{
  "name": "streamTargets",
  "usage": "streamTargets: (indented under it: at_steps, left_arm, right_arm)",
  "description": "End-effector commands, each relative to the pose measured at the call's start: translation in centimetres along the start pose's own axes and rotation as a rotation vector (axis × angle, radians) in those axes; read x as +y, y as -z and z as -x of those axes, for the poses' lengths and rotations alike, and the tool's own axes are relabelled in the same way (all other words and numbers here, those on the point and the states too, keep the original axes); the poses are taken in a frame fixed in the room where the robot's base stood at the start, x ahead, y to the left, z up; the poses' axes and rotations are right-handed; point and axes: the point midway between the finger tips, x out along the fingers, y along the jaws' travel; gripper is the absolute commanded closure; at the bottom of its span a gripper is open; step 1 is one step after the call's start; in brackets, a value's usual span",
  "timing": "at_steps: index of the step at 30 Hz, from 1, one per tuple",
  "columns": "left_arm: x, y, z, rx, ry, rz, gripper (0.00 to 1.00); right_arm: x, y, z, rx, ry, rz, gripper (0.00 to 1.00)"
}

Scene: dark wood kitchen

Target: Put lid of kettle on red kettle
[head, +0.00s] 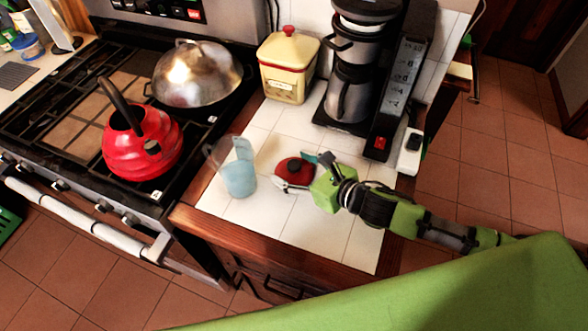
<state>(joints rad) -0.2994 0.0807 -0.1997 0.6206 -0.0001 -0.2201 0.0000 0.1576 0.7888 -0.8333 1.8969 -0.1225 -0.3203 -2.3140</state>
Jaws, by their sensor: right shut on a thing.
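The red kettle (143,147) stands on the front of the stove, with its dark handle rising to the upper left. The red kettle lid (290,171) has a dark knob and is at my right gripper (298,171), over the white tiled counter. My right gripper is shut on the lid; its fingers partly cover the lid's edge. I cannot tell whether the lid touches the tiles. My left gripper is out of view.
A clear pitcher with blue contents (237,172) stands between the lid and the kettle. A domed metal pan (197,74) sits on the stove behind the kettle. A yellow canister (287,68) and a coffee maker (352,85) stand at the back of the counter (325,232).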

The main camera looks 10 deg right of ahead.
Motion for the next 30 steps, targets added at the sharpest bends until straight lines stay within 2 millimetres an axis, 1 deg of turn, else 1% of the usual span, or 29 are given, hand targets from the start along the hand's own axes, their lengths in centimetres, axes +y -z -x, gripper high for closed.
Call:
streamTargets:
  at_steps: [5,8,14,20,22,24,27,30]
  left_arm:
    - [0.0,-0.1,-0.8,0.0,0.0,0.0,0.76]
    - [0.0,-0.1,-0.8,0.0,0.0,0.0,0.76]
    - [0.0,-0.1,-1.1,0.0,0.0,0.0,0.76]
    - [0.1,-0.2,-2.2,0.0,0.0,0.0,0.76]
    - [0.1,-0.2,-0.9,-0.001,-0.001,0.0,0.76]
    - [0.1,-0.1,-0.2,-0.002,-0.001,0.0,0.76]
    - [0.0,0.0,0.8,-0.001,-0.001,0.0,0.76]
    - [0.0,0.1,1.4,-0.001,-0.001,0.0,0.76]
  right_arm:
    - [-0.1,-2.5,0.9,-0.006,-0.001,0.007,0.6]
    - [1.1,-3.5,2.6,-0.004,-0.004,0.003,0.6]
    - [3.4,-6.3,6.5,-0.005,-0.004,0.004,0.6]
    - [6.6,-6.7,10.3,-0.002,-0.005,0.0,0.6]
    - [7.6,-7.5,11.8,0.003,-0.005,-0.002,0.6]
    - [8.4,-7.7,12.9,0.001,-0.004,-0.003,0.6]
    - [8.8,-7.8,13.4,0.001,-0.001,-0.002,0.6]
    - [9.2,-7.7,13.9,0.0,-0.001,-0.002,0.6]
